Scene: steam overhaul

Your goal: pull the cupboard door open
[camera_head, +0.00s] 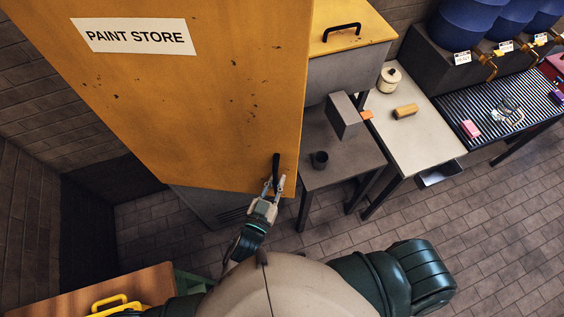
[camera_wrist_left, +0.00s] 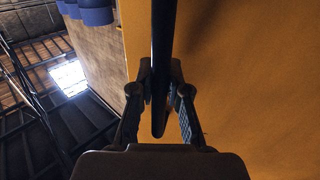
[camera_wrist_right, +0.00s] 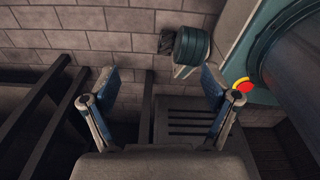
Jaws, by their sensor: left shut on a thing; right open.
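The yellow cupboard door (camera_head: 215,95) carries a "PAINT STORE" label (camera_head: 134,36) and looks shut or nearly so; I cannot tell which. Its dark upright bar handle (camera_head: 276,165) is near the lower right edge of the door. My left gripper (camera_head: 273,186) is shut on this handle. In the left wrist view the handle (camera_wrist_left: 160,110) runs between the two fingers, with the yellow door (camera_wrist_left: 240,90) close behind. My right gripper (camera_wrist_right: 165,85) shows only in its own wrist view, open and empty.
Blue barrels (camera_head: 462,22) stand at the back right. A wooden bench with a yellow handle (camera_head: 115,304) is at the lower left. The tiled floor (camera_head: 480,240) at right is clear.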

